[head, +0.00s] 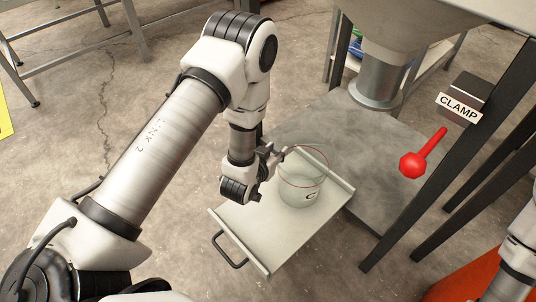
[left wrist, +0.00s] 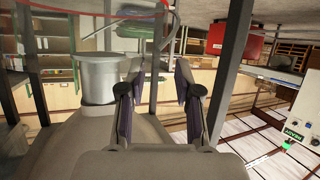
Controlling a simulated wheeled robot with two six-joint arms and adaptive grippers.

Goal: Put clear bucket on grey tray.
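The clear bucket (head: 301,192) has a thin red rim and a dark mark on its side. It appears upright on the grey tray (head: 240,238), towards the tray's far right part. My left gripper (head: 281,153) is at the bucket's upper left, close to its rim. In the left wrist view my left gripper (left wrist: 160,75) has its two fingers apart with nothing seen between them. Part of the bucket's red rim (left wrist: 75,14) shows at the top of that view. Whether a finger touches the bucket is unclear. My right gripper is out of view.
A metal hopper with a round spout (head: 380,82) stands behind the tray, above a grey base plate. A red-knobbed lever (head: 412,165) and a CLAMP sign (head: 459,107) are at the right, near dark frame legs (head: 420,200). Open concrete floor lies left of the tray.

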